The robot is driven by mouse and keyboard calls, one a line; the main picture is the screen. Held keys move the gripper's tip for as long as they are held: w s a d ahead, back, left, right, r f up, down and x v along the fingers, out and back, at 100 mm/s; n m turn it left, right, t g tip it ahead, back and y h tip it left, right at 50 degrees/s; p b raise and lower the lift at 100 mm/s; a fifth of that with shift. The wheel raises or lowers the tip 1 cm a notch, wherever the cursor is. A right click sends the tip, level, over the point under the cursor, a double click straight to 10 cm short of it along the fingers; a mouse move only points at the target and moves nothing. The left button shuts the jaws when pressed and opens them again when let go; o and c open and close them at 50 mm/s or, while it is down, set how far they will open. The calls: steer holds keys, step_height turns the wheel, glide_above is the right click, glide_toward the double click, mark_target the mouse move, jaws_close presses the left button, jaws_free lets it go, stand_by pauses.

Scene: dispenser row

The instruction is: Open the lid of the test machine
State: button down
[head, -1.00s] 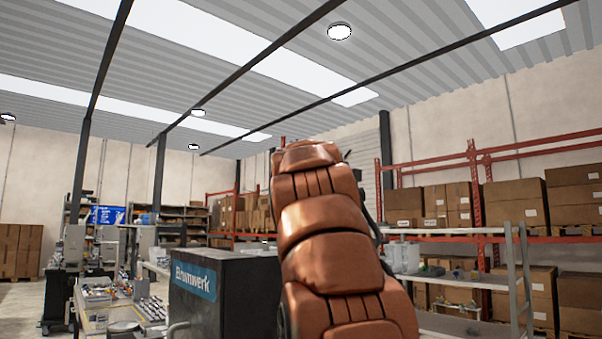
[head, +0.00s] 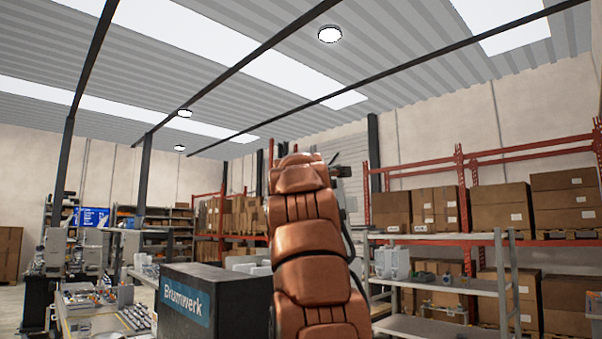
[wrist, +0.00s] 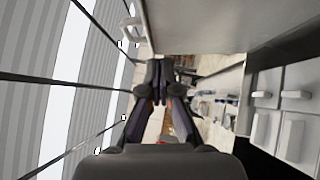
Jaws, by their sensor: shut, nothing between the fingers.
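My gripper (wrist: 158,80) is shut and empty in the wrist view, its two dark fingers meeting near the picture's middle. A large smooth grey panel (wrist: 190,25) fills the top of that view beside the fingers. I cannot tell whether it is the test machine's lid, or whether the fingers touch it. In the head view a dark box-shaped unit (head: 228,305) with a blue "Brumwerk" label stands left of my copper-coloured arm. I cannot tell if it is the test machine. My arm hides what lies behind it, and my gripper's fingers do not show there.
White drawer-like fronts with handles (wrist: 265,95) stand at the right of the wrist view. In the head view, a cluttered bench (head: 95,318) is at lower left. A grey shelf unit (head: 440,285) and red racks with cardboard boxes (head: 500,208) stand at right.

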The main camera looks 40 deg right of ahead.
steer(key=w+d+r+p, duration=0.1)
steer(key=w+d+p, duration=0.1)
steer(key=d, duration=0.4)
steer(key=shift+d+r+p, duration=0.15)
steer(key=shift+p, duration=0.7)
